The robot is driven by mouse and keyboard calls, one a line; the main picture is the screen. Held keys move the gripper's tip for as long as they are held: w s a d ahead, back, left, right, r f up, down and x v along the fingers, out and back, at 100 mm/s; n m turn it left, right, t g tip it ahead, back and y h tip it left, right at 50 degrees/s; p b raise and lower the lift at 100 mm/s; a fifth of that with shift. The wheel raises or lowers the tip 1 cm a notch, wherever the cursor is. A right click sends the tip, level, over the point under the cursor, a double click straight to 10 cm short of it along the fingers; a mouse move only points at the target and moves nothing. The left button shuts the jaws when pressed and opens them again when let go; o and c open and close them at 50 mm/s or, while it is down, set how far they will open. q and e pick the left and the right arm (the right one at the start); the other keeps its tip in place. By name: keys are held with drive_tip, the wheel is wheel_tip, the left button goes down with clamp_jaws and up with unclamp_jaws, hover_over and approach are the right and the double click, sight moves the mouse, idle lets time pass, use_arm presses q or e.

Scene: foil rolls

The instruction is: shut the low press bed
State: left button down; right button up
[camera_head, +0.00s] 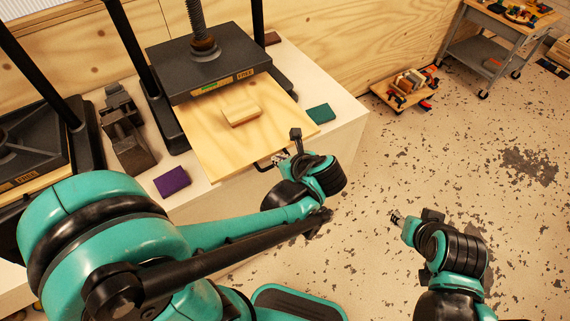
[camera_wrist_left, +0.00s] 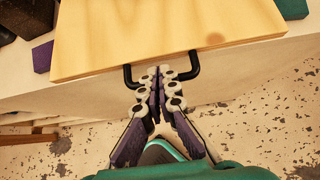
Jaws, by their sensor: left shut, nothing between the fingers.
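The low press bed (camera_head: 205,137) is a pale wooden board pulled out from under the dark press plate (camera_head: 215,72). A small wooden block (camera_head: 240,111) lies on it. The bed's front edge also shows in the left wrist view (camera_wrist_left: 160,35), with a black bar handle (camera_wrist_left: 192,70) on it. My left gripper (camera_head: 282,158) is shut and empty at this handle. In the left wrist view its fingertips (camera_wrist_left: 165,71) lie between the handle's two ends and hide the middle of the bar. I cannot tell whether they touch it. My right gripper (camera_head: 397,217) is over the floor, apart from the press.
A purple block (camera_head: 172,181) and a green block (camera_head: 320,114) lie on the white bench (camera_head: 345,105) either side of the bed. A second press (camera_head: 30,150) stands at the left. A low dolly (camera_head: 405,92) and a cart (camera_head: 490,45) stand back right. The floor is otherwise open.

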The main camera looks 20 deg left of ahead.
use_arm(q)
drive_tip(key=b+x, duration=0.1)
drive_tip(key=x, duration=0.2)
drive_tip(key=shift+w+a+f, duration=0.1)
drive_tip(key=shift+f, duration=0.05)
drive_tip(key=shift+a, duration=0.1)
drive_tip(key=w+a, duration=0.6)
drive_tip(key=a, duration=0.1)
drive_tip(key=w+a, duration=0.5)
drive_tip(key=a, duration=0.1)
drive_tip(key=w+a+b, duration=0.1)
drive_tip(key=w+a, duration=0.5)
drive_tip(key=a, duration=0.1)
drive_tip(key=shift+w+a, duration=0.3)
drive_tip(key=shift+w, duration=0.05)
